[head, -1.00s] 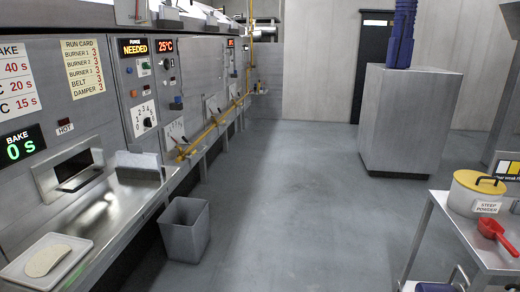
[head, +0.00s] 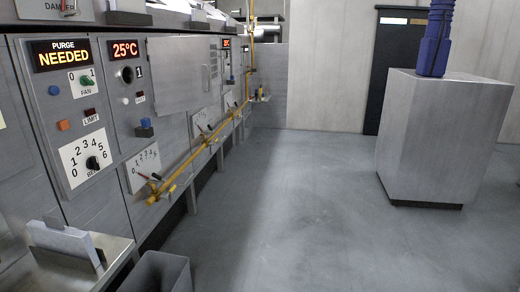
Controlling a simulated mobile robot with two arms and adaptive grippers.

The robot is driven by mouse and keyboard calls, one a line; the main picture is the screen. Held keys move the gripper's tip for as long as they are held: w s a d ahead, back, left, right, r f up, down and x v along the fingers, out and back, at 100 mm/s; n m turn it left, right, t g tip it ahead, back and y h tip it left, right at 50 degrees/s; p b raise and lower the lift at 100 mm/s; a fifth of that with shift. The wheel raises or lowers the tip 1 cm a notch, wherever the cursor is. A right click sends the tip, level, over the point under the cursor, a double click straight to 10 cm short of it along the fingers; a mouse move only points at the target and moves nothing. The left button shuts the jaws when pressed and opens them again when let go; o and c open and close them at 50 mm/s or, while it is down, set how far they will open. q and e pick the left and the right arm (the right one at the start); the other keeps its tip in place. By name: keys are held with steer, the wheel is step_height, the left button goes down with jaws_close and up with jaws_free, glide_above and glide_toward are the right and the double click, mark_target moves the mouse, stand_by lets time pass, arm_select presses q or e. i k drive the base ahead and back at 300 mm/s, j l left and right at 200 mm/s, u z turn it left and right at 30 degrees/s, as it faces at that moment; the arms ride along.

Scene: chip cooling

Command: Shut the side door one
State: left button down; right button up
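A flat grey metal door panel (head: 182,72) is on the side of the long oven machine, right of the 25°C display (head: 126,49). It has small handle-like fittings near its right edge. No label on it is readable, and I cannot tell whether it stands ajar or lies flush. A yellow pipe (head: 217,131) with valves runs along the machine below and right of it. Neither of my grippers shows in the head view.
The grey floor (head: 300,200) is open right of the machine. A grey bin (head: 160,275) stands at the lower left, beside a metal ledge (head: 115,255). A grey block (head: 435,135) with a blue column (head: 436,40) stands at right. A dark door (head: 385,60) is behind.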

mark_target(180, 67)
steer(key=i, duration=1.85)
